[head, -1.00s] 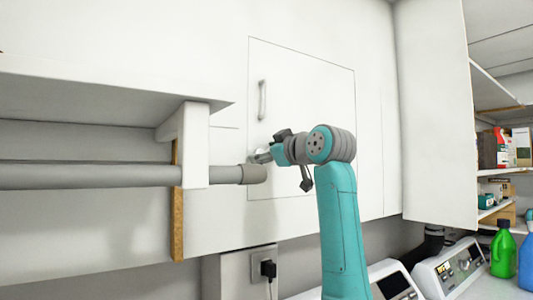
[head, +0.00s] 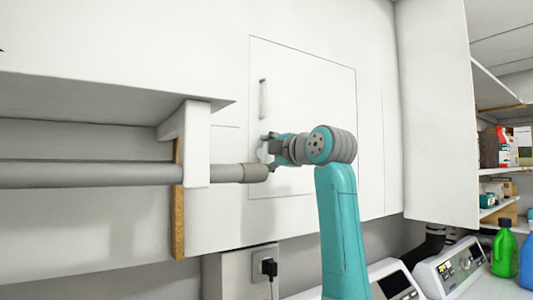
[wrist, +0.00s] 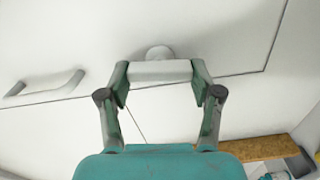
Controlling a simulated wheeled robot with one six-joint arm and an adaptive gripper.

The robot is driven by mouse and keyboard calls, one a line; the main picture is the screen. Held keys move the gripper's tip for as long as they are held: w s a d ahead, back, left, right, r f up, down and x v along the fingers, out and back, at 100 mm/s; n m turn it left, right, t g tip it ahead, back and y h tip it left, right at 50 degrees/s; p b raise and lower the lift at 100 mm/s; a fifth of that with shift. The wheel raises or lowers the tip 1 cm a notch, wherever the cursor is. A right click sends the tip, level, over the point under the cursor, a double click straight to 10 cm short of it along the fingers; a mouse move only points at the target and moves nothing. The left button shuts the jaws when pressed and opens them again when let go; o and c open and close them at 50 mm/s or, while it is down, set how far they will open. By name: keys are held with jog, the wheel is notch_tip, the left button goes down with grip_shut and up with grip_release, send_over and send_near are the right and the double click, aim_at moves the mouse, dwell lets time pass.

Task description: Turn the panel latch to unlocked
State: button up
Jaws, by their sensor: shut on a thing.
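The white access panel (head: 318,95) is flush with the white wall and looks closed, with a thin outline and a grey bar handle (head: 263,98) near its left edge. The latch (wrist: 160,70) is a short white bar on a round base, close to a panel seam in the wrist view. My gripper (wrist: 160,78) is shut on the latch bar, one finger at each end. In the head view my gripper (head: 268,148) is at the panel's left edge, below the handle, and mostly hides the latch. The bar handle also shows in the wrist view (wrist: 45,86).
A grey rail (head: 100,174) under a white shelf (head: 100,95) ends just left of my gripper. A power socket (head: 264,263) with a black plug is below. White machines and bottles stand at the lower right. The wall right of the panel is clear.

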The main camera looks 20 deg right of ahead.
jog(key=shift+f+n, duration=0.1)
jog(key=shift+n, duration=0.7)
jog(key=o, duration=1.1)
jog(key=shift+o, duration=0.2)
jog(key=v, duration=1.2)
